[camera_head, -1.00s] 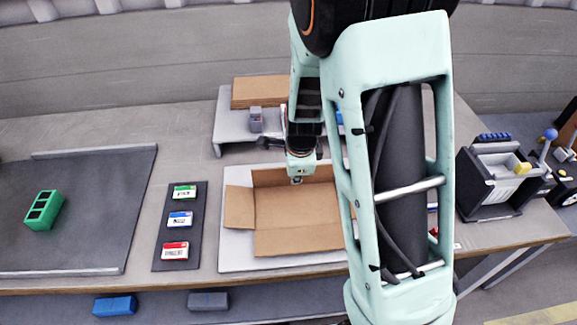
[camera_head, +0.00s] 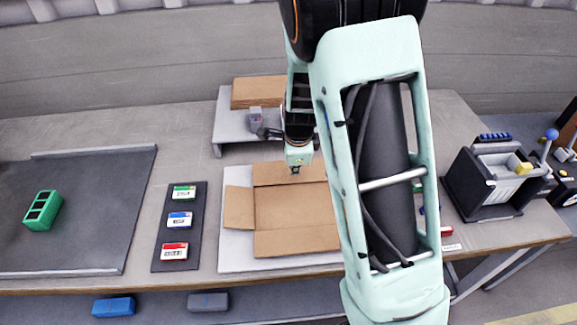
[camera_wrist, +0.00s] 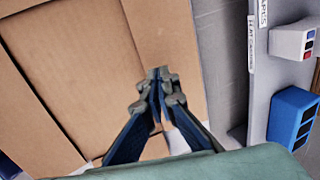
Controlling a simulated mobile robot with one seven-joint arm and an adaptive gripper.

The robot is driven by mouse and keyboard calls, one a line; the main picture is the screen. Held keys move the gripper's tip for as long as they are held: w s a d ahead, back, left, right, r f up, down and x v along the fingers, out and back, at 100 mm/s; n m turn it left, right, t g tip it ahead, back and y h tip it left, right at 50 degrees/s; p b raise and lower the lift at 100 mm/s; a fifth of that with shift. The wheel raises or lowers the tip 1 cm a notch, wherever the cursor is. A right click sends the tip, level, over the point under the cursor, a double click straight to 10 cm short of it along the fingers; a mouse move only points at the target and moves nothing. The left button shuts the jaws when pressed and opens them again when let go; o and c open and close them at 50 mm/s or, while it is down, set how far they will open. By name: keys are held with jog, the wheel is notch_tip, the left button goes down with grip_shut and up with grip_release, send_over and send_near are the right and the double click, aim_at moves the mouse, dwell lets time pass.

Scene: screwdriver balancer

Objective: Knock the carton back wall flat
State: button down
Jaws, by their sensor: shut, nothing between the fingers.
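The brown cardboard carton (camera_head: 290,220) lies on a white board (camera_head: 236,255). Its back wall (camera_head: 275,173) looks folded outward and about flat, its surface lit like the floor panel. The left flap (camera_head: 239,208) also lies outward. My arm hides the carton's right side. My gripper (camera_head: 296,170) is shut and empty, pointing down at the back wall; whether it touches cannot be told. In the wrist view, the shut fingertips (camera_wrist: 160,74) are over the back wall panel (camera_wrist: 178,40), beside its crease with the floor panel (camera_wrist: 75,60).
A grey raised shelf (camera_head: 232,130) with flat cardboard (camera_head: 258,92) stands behind the carton. A dark strip with labelled boxes (camera_head: 180,220) lies to the left. A dark bin (camera_head: 485,185) stands to the right. Blue (camera_wrist: 292,118) and grey items sit behind the carton.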

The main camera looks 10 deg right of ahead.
jog(key=shift+s+r, duration=0.1)
jog(key=shift+s, duration=0.45)
notch_tip(320, 180, up, 7)
jog(key=p, duration=0.6)
jog(key=shift+p, duration=0.4)
